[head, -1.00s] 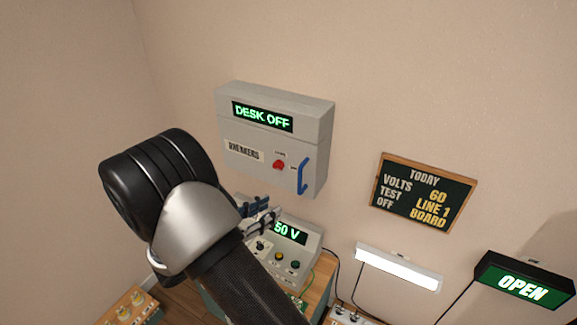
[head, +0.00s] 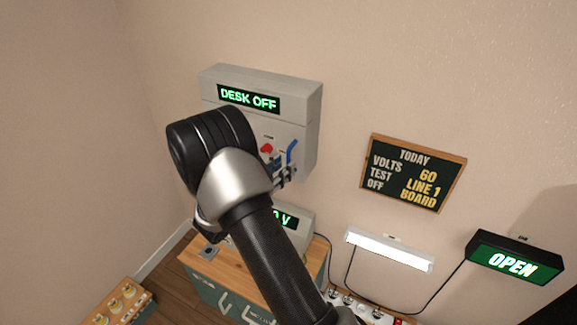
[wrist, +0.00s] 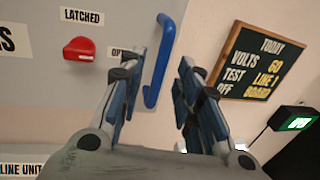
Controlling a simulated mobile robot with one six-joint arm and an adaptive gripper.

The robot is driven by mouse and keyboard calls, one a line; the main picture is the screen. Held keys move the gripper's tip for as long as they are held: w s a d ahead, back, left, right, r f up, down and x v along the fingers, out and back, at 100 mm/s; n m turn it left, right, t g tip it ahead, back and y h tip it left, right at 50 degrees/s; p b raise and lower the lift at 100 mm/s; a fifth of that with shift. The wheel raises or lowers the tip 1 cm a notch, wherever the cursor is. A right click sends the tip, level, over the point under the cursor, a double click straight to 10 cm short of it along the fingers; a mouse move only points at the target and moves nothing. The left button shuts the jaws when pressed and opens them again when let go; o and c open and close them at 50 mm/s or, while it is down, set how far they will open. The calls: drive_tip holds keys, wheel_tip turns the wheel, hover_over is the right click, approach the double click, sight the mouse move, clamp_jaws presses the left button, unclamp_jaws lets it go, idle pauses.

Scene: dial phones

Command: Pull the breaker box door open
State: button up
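The grey breaker box (head: 312,110) hangs on the wall with its door closed; its display reads DESK OFF. My arm hides much of the door's left side in the head view. The blue door handle (head: 292,150) is on the door's right side. It also shows in the wrist view (wrist: 160,62), upright, just beyond my fingers. The red latch knob (wrist: 79,49) lies left of it, below a LATCHED label. My gripper (wrist: 163,72) is open, its left finger left of the handle and its right finger to the right. I cannot tell whether either touches it.
A chalkboard (head: 413,172) hangs right of the box. A white lamp (head: 390,249) and a green OPEN sign (head: 514,258) are farther right. A wooden-topped desk (head: 215,268) with a voltage unit (head: 297,222) stands below.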

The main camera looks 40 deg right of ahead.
sight(288, 162)
drive_tip(key=shift+w+d+b, duration=0.15)
drive_tip(key=shift+w+d, duration=0.05)
drive_tip(key=shift+d, duration=0.75)
drive_tip(key=shift+w+d+b, duration=0.15)
drive_tip(key=shift+d, duration=0.75)
drive_tip(key=shift+c, duration=0.3)
clamp_jaws()
